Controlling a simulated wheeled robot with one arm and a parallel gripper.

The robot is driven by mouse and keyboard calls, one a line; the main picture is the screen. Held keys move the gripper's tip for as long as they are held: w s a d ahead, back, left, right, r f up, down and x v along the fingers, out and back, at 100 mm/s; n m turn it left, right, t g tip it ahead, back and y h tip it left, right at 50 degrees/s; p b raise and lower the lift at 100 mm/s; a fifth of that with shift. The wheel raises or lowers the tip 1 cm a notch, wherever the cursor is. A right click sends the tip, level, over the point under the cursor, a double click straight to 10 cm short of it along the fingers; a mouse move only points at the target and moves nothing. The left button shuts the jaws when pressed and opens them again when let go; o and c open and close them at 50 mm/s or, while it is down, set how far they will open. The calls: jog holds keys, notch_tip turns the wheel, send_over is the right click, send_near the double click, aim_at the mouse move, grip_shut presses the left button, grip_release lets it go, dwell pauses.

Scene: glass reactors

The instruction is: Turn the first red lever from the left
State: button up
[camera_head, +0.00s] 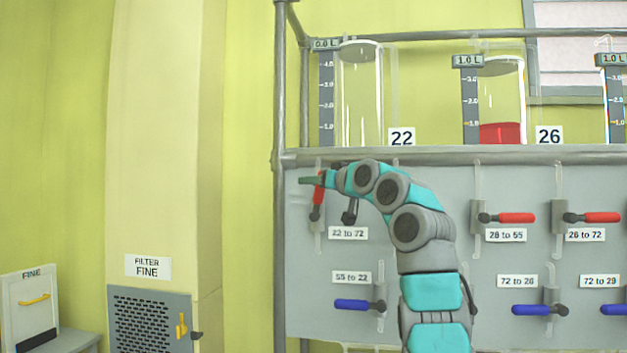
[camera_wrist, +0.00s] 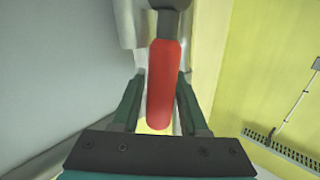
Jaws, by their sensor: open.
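The first red lever from the left (camera_head: 318,194) points upward, close to vertical, on the grey panel above and left of the "22 to 72" label. Its red handle (camera_wrist: 163,85) fills the middle of the wrist view, with its dark joint at the top. My gripper (camera_head: 311,181) is at the upper part of this handle in the head view. In the wrist view my gripper (camera_wrist: 160,100) is open, with one green finger on each side of the handle. I cannot tell whether either finger touches it.
Two more red levers, "26 to 55" (camera_head: 516,217) and "26 to 72" (camera_head: 602,217), lie horizontal to the right. Blue levers (camera_head: 352,304) sit lower on the panel (camera_head: 450,270). A grey frame post (camera_head: 279,120) stands left of the lever. Glass reactors (camera_head: 360,95) stand above.

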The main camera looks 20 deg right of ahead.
grip_shut()
dwell(0.3)
dwell(1.2)
